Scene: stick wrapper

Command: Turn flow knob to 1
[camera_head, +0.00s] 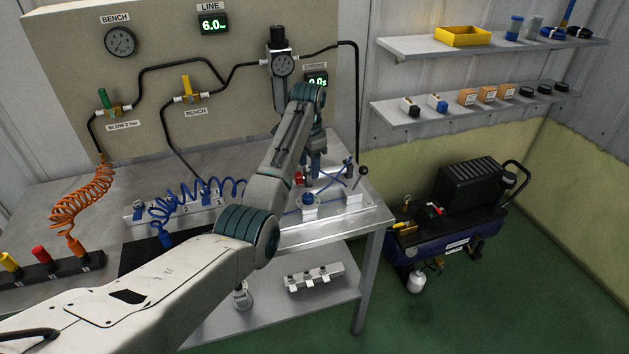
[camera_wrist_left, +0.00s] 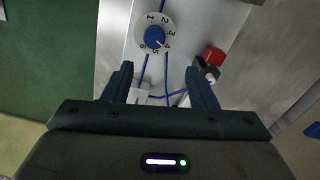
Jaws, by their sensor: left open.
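The flow knob (camera_wrist_left: 154,37) is a small blue knob in the middle of a round white dial numbered 1 to 6 in the left wrist view. Its small white mark appears to point near 4. The knob seems to be the blue one on a pale block in the head view (camera_head: 308,199). My left gripper (camera_wrist_left: 158,72) is open and empty, its fingertips apart and below the dial in the picture, not around the knob. In the head view my left gripper (camera_head: 314,180) points down over the panel, partly hidden by its own arm. My right gripper does not show.
A red button (camera_wrist_left: 214,56) sits beside the dial, near one finger. Blue tubes (camera_wrist_left: 165,85) run from the dial between the fingers. A black-knobbed lever (camera_head: 363,172) stands right of my gripper. The regulator (camera_head: 281,66) and its hose rise behind.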

